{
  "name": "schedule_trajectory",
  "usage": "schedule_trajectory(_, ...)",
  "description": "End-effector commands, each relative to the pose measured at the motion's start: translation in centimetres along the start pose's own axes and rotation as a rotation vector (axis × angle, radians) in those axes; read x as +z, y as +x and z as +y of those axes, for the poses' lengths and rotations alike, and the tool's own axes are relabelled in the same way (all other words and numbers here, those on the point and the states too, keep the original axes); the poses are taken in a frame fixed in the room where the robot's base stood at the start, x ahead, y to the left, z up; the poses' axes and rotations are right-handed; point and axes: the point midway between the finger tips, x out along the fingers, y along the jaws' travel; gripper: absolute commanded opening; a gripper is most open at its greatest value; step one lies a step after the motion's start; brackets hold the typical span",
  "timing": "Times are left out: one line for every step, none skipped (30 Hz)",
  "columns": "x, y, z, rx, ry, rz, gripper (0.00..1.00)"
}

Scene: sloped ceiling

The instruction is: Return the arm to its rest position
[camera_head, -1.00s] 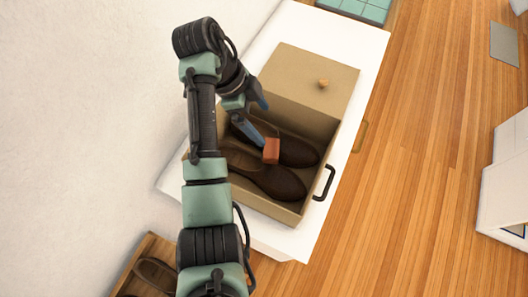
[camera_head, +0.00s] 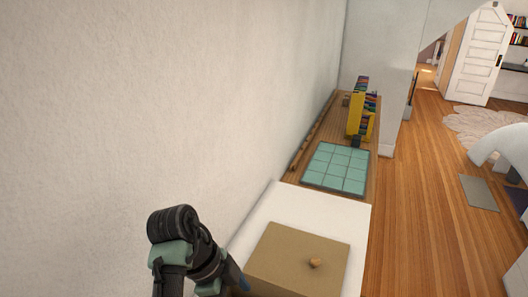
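My arm (camera_head: 178,250), black and green, rises at the bottom of the head view, left of the white surface. Only a small blue part of my gripper (camera_head: 242,283) shows at the bottom edge, by the left side of a tan box lid (camera_head: 297,258). The fingertips are below the frame, so I cannot see whether they are open or hold anything.
The lid has a round wooden knob (camera_head: 314,263) and lies on a white surface (camera_head: 310,208). Beyond are a teal tiled mat (camera_head: 338,168) and books with a yellow holder (camera_head: 356,117). A white wall (camera_head: 150,100) stands close on the left. Wooden floor (camera_head: 420,210) is open at right.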

Motion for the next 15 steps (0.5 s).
schedule_trajectory(-0.3, 0.1, -0.6, -0.031, -0.008, -0.007, 1.00)
schedule_trajectory(-0.6, 0.0, -1.3, -0.068, -0.021, -0.014, 1.00)
schedule_trajectory(-1.2, -0.1, -2.5, -0.132, -0.044, -0.024, 1.00)
schedule_trajectory(-1.8, -0.4, -3.6, -0.191, -0.065, -0.030, 1.00)
schedule_trajectory(-2.4, -0.8, -4.7, -0.261, -0.093, -0.032, 1.00)
schedule_trajectory(-3.4, -1.7, -6.4, -0.364, -0.131, -0.028, 1.00)
schedule_trajectory(-4.3, -2.6, -7.6, -0.451, -0.161, -0.017, 1.00)
schedule_trajectory(-5.3, -3.6, -8.8, -0.538, -0.194, -0.001, 1.00)
schedule_trajectory(-6.6, -5.3, -10.1, -0.656, -0.236, 0.032, 1.00)
schedule_trajectory(-7.6, -6.7, -10.9, -0.742, -0.267, 0.064, 1.00)
schedule_trajectory(-8.7, -8.2, -11.5, -0.829, -0.295, 0.103, 1.00)
schedule_trajectory(-10.0, -10.4, -12.1, -0.941, -0.332, 0.163, 1.00)
schedule_trajectory(-11.0, -12.1, -12.2, -1.021, -0.357, 0.214, 1.00)
schedule_trajectory(-12.0, -13.9, -12.2, -1.099, -0.379, 0.271, 1.00)
schedule_trajectory(-13.3, -16.3, -11.9, -1.195, -0.406, 0.353, 1.00)
